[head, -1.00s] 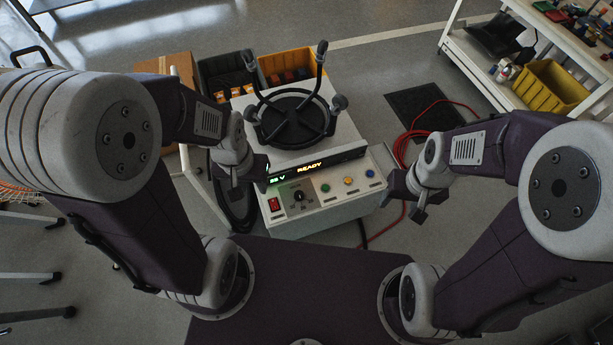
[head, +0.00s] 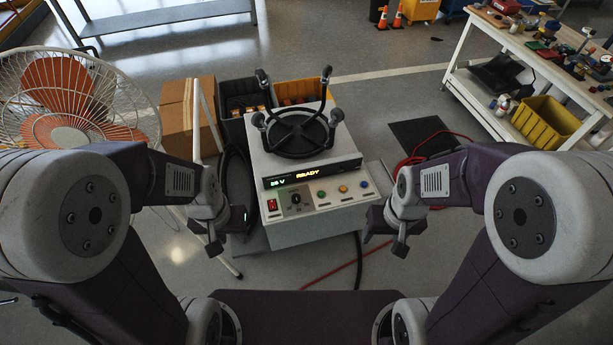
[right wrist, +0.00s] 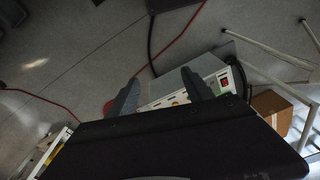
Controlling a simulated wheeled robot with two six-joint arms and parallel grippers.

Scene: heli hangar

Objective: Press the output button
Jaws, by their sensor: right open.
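A white power unit (head: 310,225) stands in front of me. Its display (head: 312,172) reads "28 V" and "READY". Its panel has a red switch (head: 272,204), a black knob (head: 296,199), a green button (head: 321,195), a yellow button (head: 343,189) and a blue button (head: 364,184). The labels are too small to read. My left gripper (head: 229,232) is open and empty, left of the panel. My right gripper (head: 384,237) is open and empty, right of the unit's front. In the right wrist view its fingers (right wrist: 161,95) are spread, with the panel partly hidden behind them.
A black ring stand (head: 298,135) with upright arms sits on the unit. A fan (head: 70,105) and a cardboard box (head: 187,115) are at left. Bins (head: 245,95) stand behind. A red cable (head: 420,155) lies at right, near a workbench (head: 540,65).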

